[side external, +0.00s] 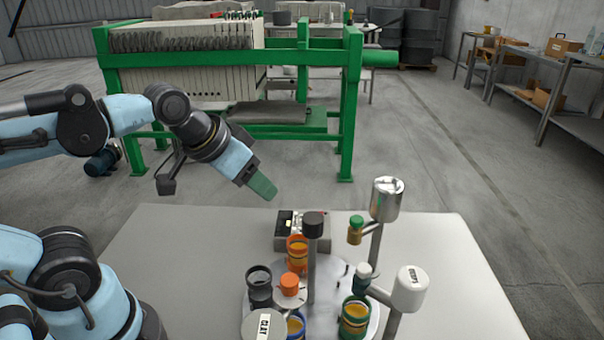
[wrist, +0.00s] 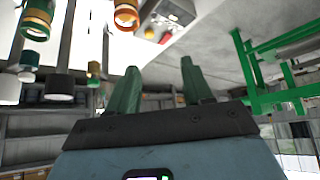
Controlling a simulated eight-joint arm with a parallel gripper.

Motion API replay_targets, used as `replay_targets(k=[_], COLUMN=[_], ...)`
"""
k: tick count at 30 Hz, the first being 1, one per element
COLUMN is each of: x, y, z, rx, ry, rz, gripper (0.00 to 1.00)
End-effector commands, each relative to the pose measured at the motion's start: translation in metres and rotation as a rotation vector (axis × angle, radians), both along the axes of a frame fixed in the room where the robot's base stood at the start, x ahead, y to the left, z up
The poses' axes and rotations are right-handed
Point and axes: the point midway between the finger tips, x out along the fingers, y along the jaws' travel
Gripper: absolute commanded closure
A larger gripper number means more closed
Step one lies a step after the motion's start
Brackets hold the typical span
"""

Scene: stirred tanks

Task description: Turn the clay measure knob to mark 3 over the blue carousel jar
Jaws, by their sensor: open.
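The drum labelled CLAY (side external: 264,328) is at the bottom edge of the side external view. An orange knob-like cap (side external: 290,281) stands behind it; I cannot tell whether this is the clay knob, and no mark is readable. The blue jar (side external: 299,328) sits on the carousel (side external: 330,292), partly hidden by the clay drum. My gripper (side external: 263,187) is high above the table's back left, away from the carousel and touching nothing. In the wrist view its green fingers (wrist: 158,82) are apart and empty.
The carousel also carries orange (side external: 297,255), dark grey (side external: 260,289) and green (side external: 355,318) jars. A dark-capped post (side external: 313,226), a metal drum (side external: 387,199) and a white drum (side external: 410,289) rise around it. A control box (side external: 289,226) stands behind. The table's left is clear.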

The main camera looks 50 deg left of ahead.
Motion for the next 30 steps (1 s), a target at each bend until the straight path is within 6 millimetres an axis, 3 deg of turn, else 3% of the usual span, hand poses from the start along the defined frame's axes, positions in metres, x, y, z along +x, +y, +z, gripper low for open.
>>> replay_targets(k=[1,6,14,23,30], x=[-0.001,0.000,0.000,-0.003,-0.015], y=[0.000,0.000,0.000,-0.040,-0.083], z=[0.019,0.075,0.148,0.145,0.144], rx=[0.000,0.000,0.000,-0.227,-0.399], ry=[0.000,0.000,0.000,0.139,0.306], rz=[0.000,0.000,0.000,0.241,0.560], gripper=[0.50,0.50,0.50,0.50,0.50])
